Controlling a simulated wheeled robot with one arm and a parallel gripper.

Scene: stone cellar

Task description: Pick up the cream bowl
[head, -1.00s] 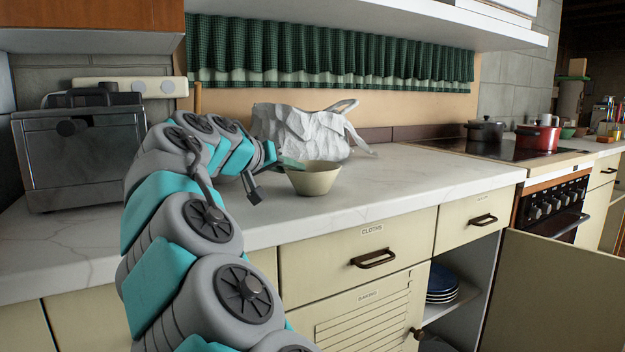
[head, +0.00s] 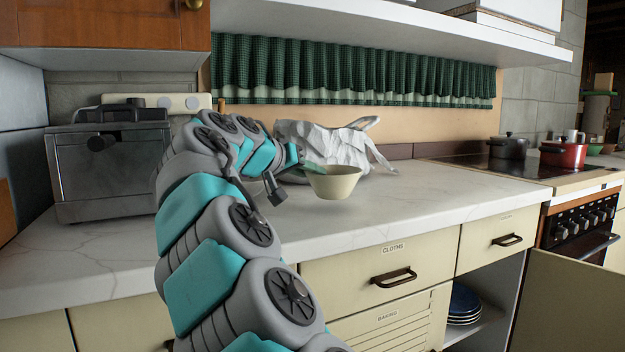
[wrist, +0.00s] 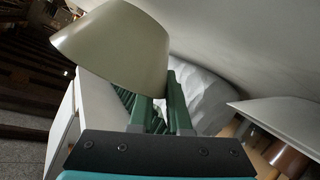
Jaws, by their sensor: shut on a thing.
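The cream bowl (head: 335,184) is upright in the head view, slightly above the white marble worktop. My gripper (head: 309,167) reaches it from the left and is shut on its left side near the rim. In the wrist view the bowl (wrist: 112,48) fills the upper left, and the green fingers of my gripper (wrist: 160,98) meet its edge. The exact contact of the fingertips is partly hidden by the bowl.
A crumpled white bag (head: 325,146) lies just behind the bowl. A grey toaster oven (head: 108,172) stands at the left. A dark pot (head: 508,147) and a red pot (head: 564,155) are on the hob at the right. The worktop (head: 425,205) right of the bowl is clear.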

